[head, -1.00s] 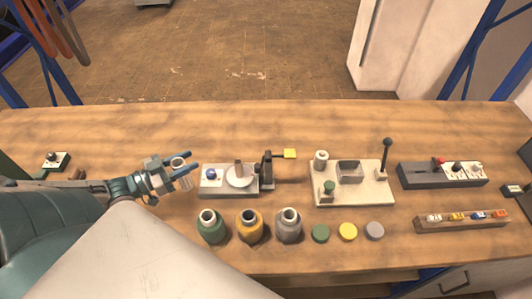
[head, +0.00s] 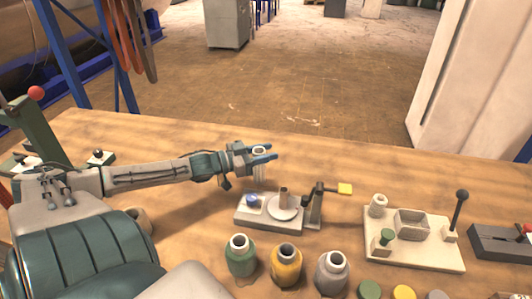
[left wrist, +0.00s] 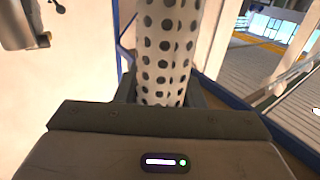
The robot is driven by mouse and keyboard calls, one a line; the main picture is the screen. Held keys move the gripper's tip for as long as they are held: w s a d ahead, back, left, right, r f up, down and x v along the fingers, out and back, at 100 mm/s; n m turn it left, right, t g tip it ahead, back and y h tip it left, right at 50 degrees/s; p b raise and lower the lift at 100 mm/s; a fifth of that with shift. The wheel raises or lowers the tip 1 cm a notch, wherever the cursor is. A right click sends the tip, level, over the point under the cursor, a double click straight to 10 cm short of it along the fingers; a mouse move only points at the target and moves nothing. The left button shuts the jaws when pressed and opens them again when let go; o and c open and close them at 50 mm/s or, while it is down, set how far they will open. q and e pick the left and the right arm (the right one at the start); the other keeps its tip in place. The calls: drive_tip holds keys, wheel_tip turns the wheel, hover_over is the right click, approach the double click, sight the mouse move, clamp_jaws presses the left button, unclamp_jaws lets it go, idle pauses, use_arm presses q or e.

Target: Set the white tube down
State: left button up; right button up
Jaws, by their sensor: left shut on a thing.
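The white tube (head: 259,172) is upright in my left gripper (head: 268,153), which is shut on it near its top. In the head view, the tube appears just behind the grey fixture (head: 255,222) with a blue knob and a round plate. I cannot tell whether its lower end touches the table. In the left wrist view, the tube (left wrist: 166,50) is white with rows of dark round holes and stands between the fingers. My right gripper is not in view.
Green (head: 240,260), yellow (head: 286,266) and grey (head: 331,275) bottles stand in front of the fixture. A pale board (head: 425,252) with a tray and lever is to the right. The wooden table (head: 330,165) is clear behind the fixture.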

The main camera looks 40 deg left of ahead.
use_arm(q)
drive_tip(key=f+b, duration=0.2)
drive_tip(key=f, duration=0.1)
drive_tip(key=shift+w+f, duration=0.2)
drive_tip(key=shift+s+f+b, duration=0.1)
drive_tip(key=shift+f+b, duration=0.05)
drive_tip(key=shift+b, duration=0.15)
drive_tip(key=o, duration=1)
